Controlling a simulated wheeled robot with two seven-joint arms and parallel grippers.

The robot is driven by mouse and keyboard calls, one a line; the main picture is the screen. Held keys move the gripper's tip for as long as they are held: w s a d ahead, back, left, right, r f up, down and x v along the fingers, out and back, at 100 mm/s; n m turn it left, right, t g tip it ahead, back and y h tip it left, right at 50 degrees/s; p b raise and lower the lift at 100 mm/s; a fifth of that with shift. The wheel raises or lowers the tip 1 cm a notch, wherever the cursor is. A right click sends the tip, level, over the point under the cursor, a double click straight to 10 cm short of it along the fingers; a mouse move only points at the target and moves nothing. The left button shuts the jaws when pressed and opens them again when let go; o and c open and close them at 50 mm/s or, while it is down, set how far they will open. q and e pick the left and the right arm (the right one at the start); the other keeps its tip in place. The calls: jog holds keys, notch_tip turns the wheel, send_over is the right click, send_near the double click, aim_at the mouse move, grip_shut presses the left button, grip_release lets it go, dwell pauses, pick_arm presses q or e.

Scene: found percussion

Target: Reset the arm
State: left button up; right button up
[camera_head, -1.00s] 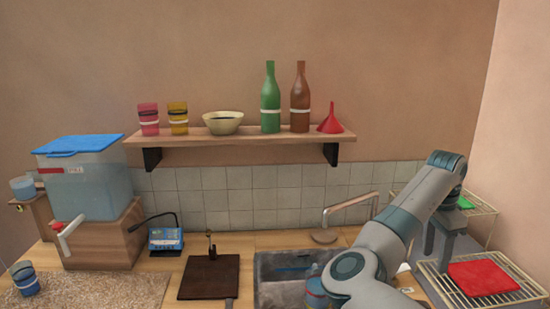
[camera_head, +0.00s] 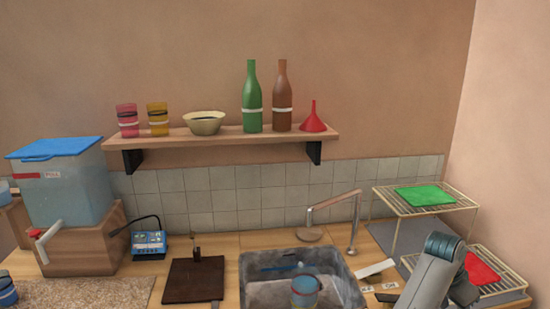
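My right arm (camera_head: 430,275) shows at the lower right, low over the counter in front of the wire rack with the red cloth. Its gripper cannot be made out, so I cannot tell whether it is open or shut. My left arm and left gripper are out of view. A blue cup (camera_head: 304,291) with a reddish band stands in the sink (camera_head: 345,284), near its front edge.
Wire racks at the right hold a green cloth (camera_head: 426,194) and a red cloth (camera_head: 481,269). A faucet (camera_head: 353,235) rises behind the sink. The wall shelf (camera_head: 225,136) bears cups, a bowl, bottles and a red funnel. A water tank (camera_head: 66,185) stands left.

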jog(key=s+a+f+n+t, duration=0.2)
jog(key=s+a+f+n, duration=0.25)
jog(key=s+f, duration=0.2)
jog(key=s+a+f+n+t, duration=0.1)
jog(key=s+a+f+n, duration=0.2)
jog(key=s+f+n, duration=0.3)
jog(key=s+a+f+n+y, duration=0.3)
jog(key=s+a, duration=0.7)
jog(key=s, duration=0.1)
jog(key=s+a+f+n+y, duration=0.2)
jog(key=s+a+f+n, duration=0.15)
jog(key=s+a, duration=0.6)
notch_tip(320, 180, down, 28)
jog(key=s+g+b, duration=0.1)
jog(key=s+g, duration=0.1)
jog(key=s+d+f, duration=0.1)
jog(key=s+f, duration=0.8)
jog(key=s+d+f+b, duration=0.1)
jog(key=s+d+f, duration=0.1)
jog(key=s+f, duration=0.7)
jog(key=shift+d+f+n+g, duration=0.2)
jog(key=shift+d+n+g, duration=0.1)
jog(key=shift+g, duration=0.1)
